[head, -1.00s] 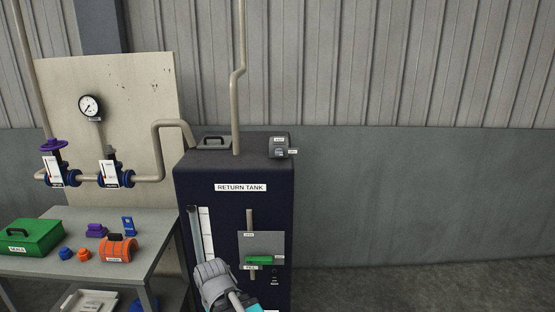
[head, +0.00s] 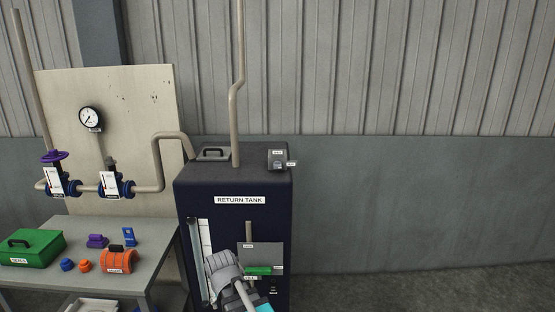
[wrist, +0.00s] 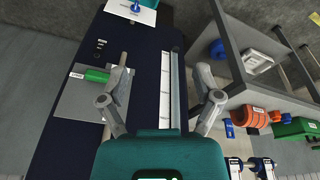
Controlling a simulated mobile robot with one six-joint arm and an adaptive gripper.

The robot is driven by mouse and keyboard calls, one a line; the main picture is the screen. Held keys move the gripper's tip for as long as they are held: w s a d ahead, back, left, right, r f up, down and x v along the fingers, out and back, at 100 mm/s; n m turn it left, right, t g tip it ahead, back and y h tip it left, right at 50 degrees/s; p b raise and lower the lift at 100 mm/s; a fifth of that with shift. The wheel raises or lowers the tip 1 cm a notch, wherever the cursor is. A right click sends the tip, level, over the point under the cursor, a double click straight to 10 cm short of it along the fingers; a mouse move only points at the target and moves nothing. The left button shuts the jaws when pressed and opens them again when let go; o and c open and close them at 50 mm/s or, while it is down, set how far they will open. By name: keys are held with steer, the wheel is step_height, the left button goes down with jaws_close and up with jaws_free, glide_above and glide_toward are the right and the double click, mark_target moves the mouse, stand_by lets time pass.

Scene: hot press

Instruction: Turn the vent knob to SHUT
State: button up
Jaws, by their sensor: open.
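The dark blue return tank (head: 190,190) stands in the middle of the head view. A small grey fitting (head: 276,160) with white labels sits at the right of its top; it looks like the vent knob, but its lettering and setting are too small to read. My gripper (head: 223,265) is in front of the tank's face, below and left of this fitting. In the wrist view my gripper (wrist: 162,75) is open and empty, its fingers spread on either side of the tank's gauge strip (wrist: 167,95). The fitting is not visible in the wrist view.
A green handle (head: 259,270) on a grey plate (head: 262,250) is just right of my gripper. A black-handled lid (head: 212,153) and a vertical pipe (head: 236,120) stand left of the fitting. A table (head: 150,240) with several items is at left. Right of the tank is free.

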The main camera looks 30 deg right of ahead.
steer(key=w+d+r+m+t+h+p, duration=0.3)
steer(key=w+d+r+t+p, duration=0.2)
steer(key=w+d+r+p, duration=0.7)
steer(key=m+t+h+p, duration=0.2)
steer(key=t+h+p, duration=0.15)
steer(key=p, duration=0.35)
glide_toward(278, 165)
steer(key=v, duration=0.4)
steer(key=shift+s+d+f+t, duration=0.1)
steer(key=shift+s+f+t, duration=0.05)
steer(key=shift+t, duration=0.2)
steer(key=shift+f+b, duration=0.1)
steer(key=shift+b, duration=0.2)
steer(key=b+x, duration=0.5)
steer(key=x, duration=0.8)
steer(key=shift+w+d+f, duration=0.15)
steer(key=shift+w+f, duration=0.05)
steer(key=shift+w, duration=0.1)
steer(key=shift+c, duration=0.2)
steer(key=c, duration=1.1)
